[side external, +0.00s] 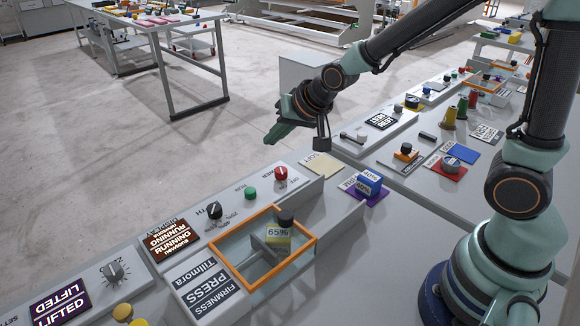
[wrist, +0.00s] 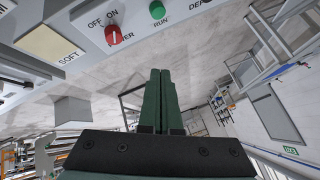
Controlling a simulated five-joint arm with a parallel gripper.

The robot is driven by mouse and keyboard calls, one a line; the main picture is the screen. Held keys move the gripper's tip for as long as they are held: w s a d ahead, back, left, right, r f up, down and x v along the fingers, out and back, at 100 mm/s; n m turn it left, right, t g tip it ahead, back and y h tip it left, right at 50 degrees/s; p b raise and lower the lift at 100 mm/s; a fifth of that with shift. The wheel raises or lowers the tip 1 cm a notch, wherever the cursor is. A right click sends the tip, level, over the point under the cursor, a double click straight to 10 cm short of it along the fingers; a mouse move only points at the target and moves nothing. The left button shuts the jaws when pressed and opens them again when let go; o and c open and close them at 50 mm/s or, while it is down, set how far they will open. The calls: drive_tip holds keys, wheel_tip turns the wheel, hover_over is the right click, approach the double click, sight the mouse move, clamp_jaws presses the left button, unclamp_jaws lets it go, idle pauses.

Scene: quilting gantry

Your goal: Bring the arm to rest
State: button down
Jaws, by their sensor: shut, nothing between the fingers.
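My gripper (side external: 277,135) hangs in the air at the far edge of the console, above and beyond the red power knob (side external: 281,174). Its green fingers point left, out over the floor. In the wrist view my gripper (wrist: 161,75) shows two green fingers lying together, with nothing between them. My arm reaches in from the right and is bent at the elbow. The gripper touches nothing that I can see.
The console (side external: 330,215) carries a green button (side external: 250,193), a black knob (side external: 214,212) and an orange-framed bin (side external: 227,268) with a block marked 65%. A cream SOFT pad (side external: 322,166) lies near the gripper. Open floor (side external: 120,130) lies beyond.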

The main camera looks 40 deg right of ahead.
drive_tip(key=s+d+r+n+g, duration=0.1)
drive_tip(key=s+d+r+n, duration=0.1)
drive_tip(key=s, duration=0.6)
drive_tip(key=s+d+r+n+g+h, duration=0.1)
drive_tip(key=s+d+r+n, duration=0.2)
drive_tip(key=s+r, duration=0.3)
drive_tip(key=shift+s+d, duration=0.8)
drive_tip(key=shift+s, duration=0.4)
idle(2.6)
